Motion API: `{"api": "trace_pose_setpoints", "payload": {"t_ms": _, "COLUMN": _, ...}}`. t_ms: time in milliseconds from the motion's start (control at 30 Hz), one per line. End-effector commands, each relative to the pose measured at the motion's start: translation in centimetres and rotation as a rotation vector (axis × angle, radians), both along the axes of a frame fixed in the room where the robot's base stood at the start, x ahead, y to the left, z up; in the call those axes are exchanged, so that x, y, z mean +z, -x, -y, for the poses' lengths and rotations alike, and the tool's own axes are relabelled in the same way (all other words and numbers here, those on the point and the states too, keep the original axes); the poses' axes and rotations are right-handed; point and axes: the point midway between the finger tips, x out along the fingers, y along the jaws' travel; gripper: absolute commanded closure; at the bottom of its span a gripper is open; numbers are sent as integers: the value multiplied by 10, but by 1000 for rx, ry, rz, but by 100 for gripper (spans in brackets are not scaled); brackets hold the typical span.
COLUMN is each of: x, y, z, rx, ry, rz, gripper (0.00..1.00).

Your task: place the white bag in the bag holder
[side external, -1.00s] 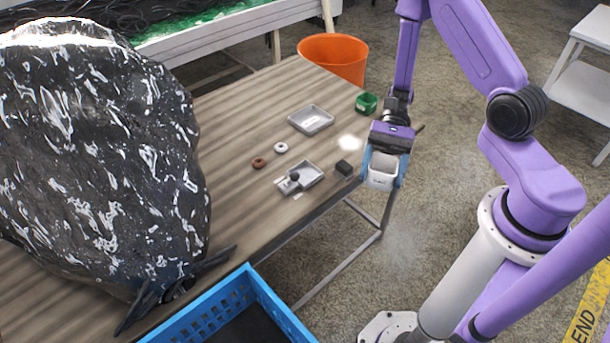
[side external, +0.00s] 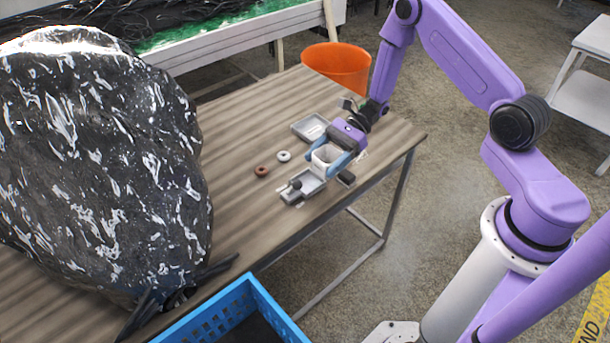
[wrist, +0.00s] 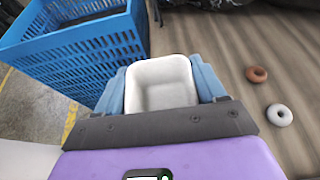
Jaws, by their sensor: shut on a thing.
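My gripper (side external: 333,148) is shut on a white open-topped container (side external: 327,156), the only thing that could be the white bag. It is held between the blue fingers above the table's right part, over or beside a small grey tray with a dark knob (side external: 291,195). In the wrist view the white container (wrist: 160,86) sits between the blue fingers, and its inside looks empty. I cannot tell which thing is the bag holder. A blue perforated crate (side external: 213,326) stands at the table's front edge; it also shows in the wrist view (wrist: 75,50).
A large glossy black bag (side external: 100,160) fills the table's left side. A brown ring (side external: 261,171), a white ring (side external: 284,156) and another grey tray (side external: 306,127) lie near my gripper. An orange bucket (side external: 338,66) stands behind the table.

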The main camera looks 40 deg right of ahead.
Motion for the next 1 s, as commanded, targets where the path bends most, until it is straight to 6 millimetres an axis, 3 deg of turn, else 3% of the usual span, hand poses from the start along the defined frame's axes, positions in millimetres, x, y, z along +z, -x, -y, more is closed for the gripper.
{"api": "trace_pose_setpoints", "payload": {"t_ms": 100, "x": -12, "y": -18, "z": -3, "rx": 2, "ry": -1, "rz": 0, "gripper": 59}}
{"api": "trace_pose_setpoints", "payload": {"t_ms": 433, "x": -53, "y": -50, "z": -8, "rx": 2, "ry": 0, "rz": 0, "gripper": 59}}
{"api": "trace_pose_setpoints", "payload": {"t_ms": 733, "x": -66, "y": -61, "z": -10, "rx": 2, "ry": 0, "rz": 0, "gripper": 59}}
{"api": "trace_pose_setpoints", "payload": {"t_ms": 1000, "x": -94, "y": -62, "z": -10, "rx": 2, "ry": 0, "rz": -1, "gripper": 59}}
